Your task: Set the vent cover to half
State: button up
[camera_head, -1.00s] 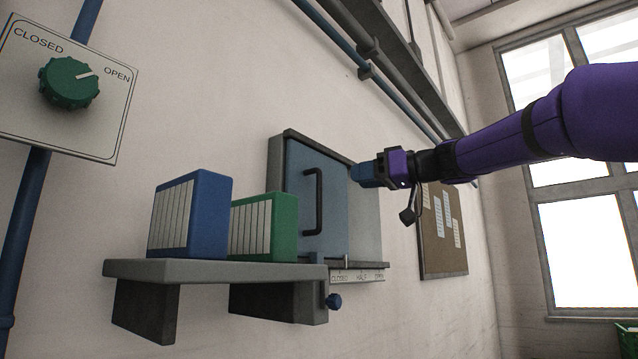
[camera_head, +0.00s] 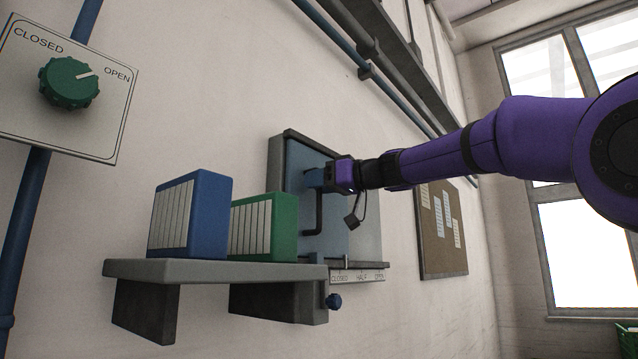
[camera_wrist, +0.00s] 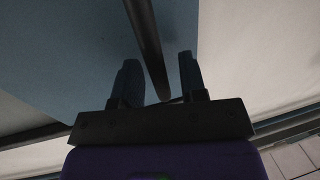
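The vent cover (camera_head: 332,222) is a blue-grey panel in a dark frame on the wall, with a paler area to its right. Its right edge stands near the CLOSED end of the label strip (camera_head: 359,277), which reads CLOSED, HALF, OPEN. A black upright bar handle (camera_head: 319,216) is on the cover; its upper part is hidden behind my gripper (camera_head: 311,180). In the wrist view, the handle (camera_wrist: 147,45) runs between the two fingers of my gripper (camera_wrist: 160,78). The fingers are open, with a gap visible on each side of the bar.
A grey shelf (camera_head: 215,271) below left of the vent bears a blue binder (camera_head: 207,214) and a green binder (camera_head: 284,228), close to the cover's left side. A green knob (camera_head: 69,83) is at far left. A noticeboard (camera_head: 442,230) hangs right of the vent.

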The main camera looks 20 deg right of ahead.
jog(key=shift+c, duration=0.2)
grip_shut()
jog(key=w+d, duration=0.6)
jog(key=d, duration=0.3)
jog(key=shift+w, duration=0.2)
jog(key=shift+o, duration=0.2)
grip_release()
jog(key=v, duration=1)
jog(key=shift+s+d, duration=0.25)
jog(key=shift+d, duration=0.05)
